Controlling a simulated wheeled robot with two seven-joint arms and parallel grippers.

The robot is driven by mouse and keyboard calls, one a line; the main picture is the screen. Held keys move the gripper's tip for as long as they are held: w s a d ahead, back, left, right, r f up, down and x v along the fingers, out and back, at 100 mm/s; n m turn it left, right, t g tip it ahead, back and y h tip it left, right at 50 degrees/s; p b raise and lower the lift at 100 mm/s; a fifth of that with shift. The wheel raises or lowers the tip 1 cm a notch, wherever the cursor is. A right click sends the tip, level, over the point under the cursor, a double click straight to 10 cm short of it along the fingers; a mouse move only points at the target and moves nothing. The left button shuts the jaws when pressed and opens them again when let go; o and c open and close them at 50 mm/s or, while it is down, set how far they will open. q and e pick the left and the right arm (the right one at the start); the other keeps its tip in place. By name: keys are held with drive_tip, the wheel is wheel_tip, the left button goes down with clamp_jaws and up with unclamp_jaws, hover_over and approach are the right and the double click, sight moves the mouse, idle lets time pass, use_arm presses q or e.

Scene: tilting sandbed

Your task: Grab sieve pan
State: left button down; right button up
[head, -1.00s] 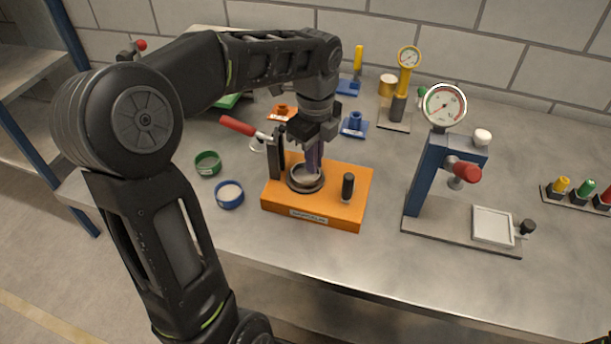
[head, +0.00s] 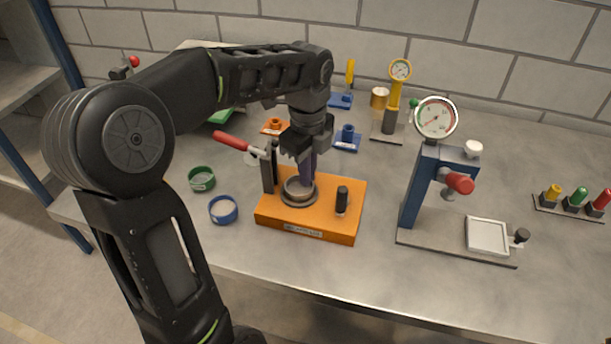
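A round grey metal pan (head: 298,193) sits in a ring on top of the orange base (head: 336,222), in front of the red-handled clamp. It looks most like the sieve pan, but I cannot read the label. My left gripper (head: 305,178) points straight down over it, with dark purplish finger parts reaching to the pan's back rim. I cannot tell whether the fingers touch or grip the rim. A blue-rimmed round dish (head: 223,210) and a green-rimmed one (head: 202,179) lie on the table left of the base. My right gripper is out of view.
The red clamp handle (head: 231,141) rises close left of my gripper, and a black knob (head: 342,199) stands on the base's right. A blue gauge press (head: 424,187) stands to the right. Blue (head: 347,139) and orange (head: 273,126) fixtures lie behind. The front right tabletop is clear.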

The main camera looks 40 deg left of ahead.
use_arm(q)
drive_tip(key=shift+r, duration=0.75)
wheel_tip(320, 180, up, 5)
drive_tip(key=shift+w+f, duration=0.1)
wheel_tip(320, 180, up, 11)
drive_tip(key=p, duration=1.1)
drive_tip(key=shift+r, duration=0.2)
